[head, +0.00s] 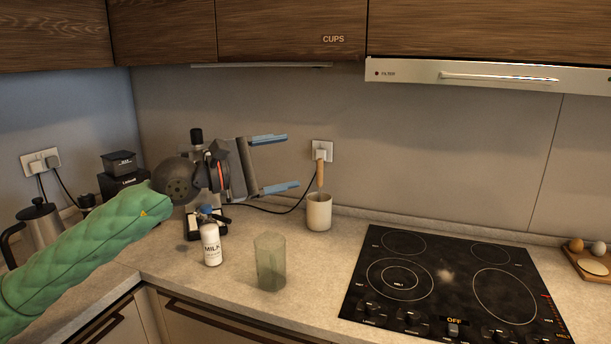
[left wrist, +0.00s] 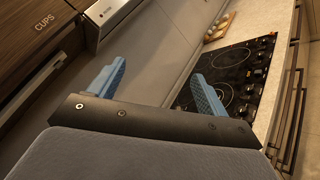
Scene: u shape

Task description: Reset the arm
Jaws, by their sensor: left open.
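My left arm, in a green quilted sleeve, comes in from the left in the head view. My left gripper (head: 275,164) is open and empty, raised above the counter in front of the back wall. Its two blue fingers point right and stand well apart. They also show in the left wrist view (left wrist: 158,88), with nothing between them. My right gripper is not in view.
A utensil pot (head: 319,212) is behind. A black cooktop (head: 450,290) lies right. Cabinets (head: 290,30) and a hood (head: 490,76) hang above.

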